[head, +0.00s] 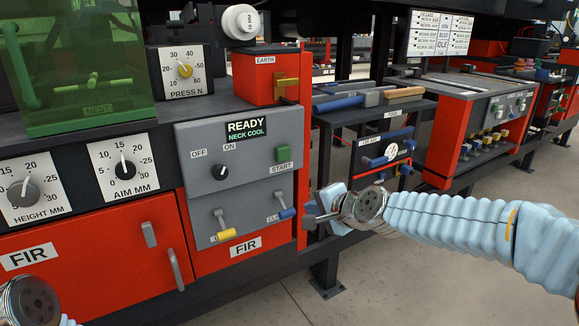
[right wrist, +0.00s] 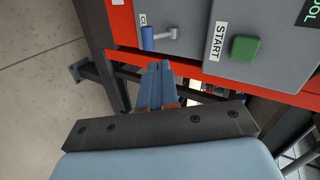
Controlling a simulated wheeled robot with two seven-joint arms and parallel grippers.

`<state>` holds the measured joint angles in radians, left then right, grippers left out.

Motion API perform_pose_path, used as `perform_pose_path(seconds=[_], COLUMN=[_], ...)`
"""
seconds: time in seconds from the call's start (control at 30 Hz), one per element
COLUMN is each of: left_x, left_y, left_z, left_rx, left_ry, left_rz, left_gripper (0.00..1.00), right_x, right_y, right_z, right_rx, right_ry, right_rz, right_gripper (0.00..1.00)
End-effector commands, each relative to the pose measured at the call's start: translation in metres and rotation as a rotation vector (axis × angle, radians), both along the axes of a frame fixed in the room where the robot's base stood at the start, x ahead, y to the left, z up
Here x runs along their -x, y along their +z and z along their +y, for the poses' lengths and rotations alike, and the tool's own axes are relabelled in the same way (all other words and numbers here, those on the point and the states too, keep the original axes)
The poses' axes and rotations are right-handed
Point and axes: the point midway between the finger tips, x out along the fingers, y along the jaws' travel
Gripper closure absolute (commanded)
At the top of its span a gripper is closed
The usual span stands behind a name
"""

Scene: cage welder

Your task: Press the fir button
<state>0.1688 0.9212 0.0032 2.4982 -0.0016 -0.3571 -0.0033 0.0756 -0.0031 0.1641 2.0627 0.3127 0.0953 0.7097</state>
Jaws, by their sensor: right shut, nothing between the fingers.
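The green square button (head: 283,152) labelled START sits on the grey control panel (head: 255,185) of the FIR station, under a READY NECK COOL display. It also shows in the right wrist view (right wrist: 245,48), right of the fingers. My right gripper (head: 308,215) is shut and empty, below and to the right of the button at the panel's lower right edge. In the right wrist view its fingers (right wrist: 158,68) point toward the blue-tipped lever, apart from the button. Only a round part of my left arm shows at the lower left corner; its fingers are out of view.
A blue-tipped lever (head: 285,212) and a yellow-tipped lever (head: 225,234) stick out below the button. A black OFF/ON knob (head: 220,172) is left of it. Red cabinet doors are below; a tool shelf (head: 345,101) stands right. Open floor lies in front.

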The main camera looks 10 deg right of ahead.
Motion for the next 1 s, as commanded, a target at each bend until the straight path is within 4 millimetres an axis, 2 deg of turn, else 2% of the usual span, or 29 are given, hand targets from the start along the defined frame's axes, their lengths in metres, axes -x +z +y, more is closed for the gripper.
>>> perform_pose_path(seconds=[0.03,0.1,0.2,0.3,0.73,0.87,1.0], left_x=[0.0,0.0,-0.001,-0.001,-0.001,-0.001,-0.001], left_y=[-0.006,-0.009,-0.01,-0.011,-0.01,-0.008,-0.003], left_z=[0.001,0.001,0.002,0.002,0.002,0.002,0.002], left_rx=[-0.001,-0.001,-0.002,-0.002,-0.002,-0.003,-0.003], left_ry=[0.001,0.002,0.003,0.004,0.004,0.004,0.004], left_rz=[0.0,0.0,-0.001,0.0,0.0,-0.001,-0.002], left_gripper=[1.0,1.0,1.0,1.0,1.0,1.0,1.0], right_x=[0.006,0.014,0.024,0.03,0.028,0.015,-0.01], right_y=[0.03,0.063,0.094,0.109,0.111,0.107,0.1], right_z=[-0.004,-0.006,-0.007,-0.008,-0.007,-0.003,0.005], right_rx=[-0.042,-0.096,-0.149,-0.174,-0.179,-0.179,-0.178], right_ry=[-0.023,-0.043,-0.06,-0.066,-0.068,-0.067,-0.066], right_rz=[-0.046,-0.088,-0.124,-0.143,-0.145,-0.142,-0.142], right_gripper=[1.0,1.0,1.0,1.0,1.0,1.0,1.0])
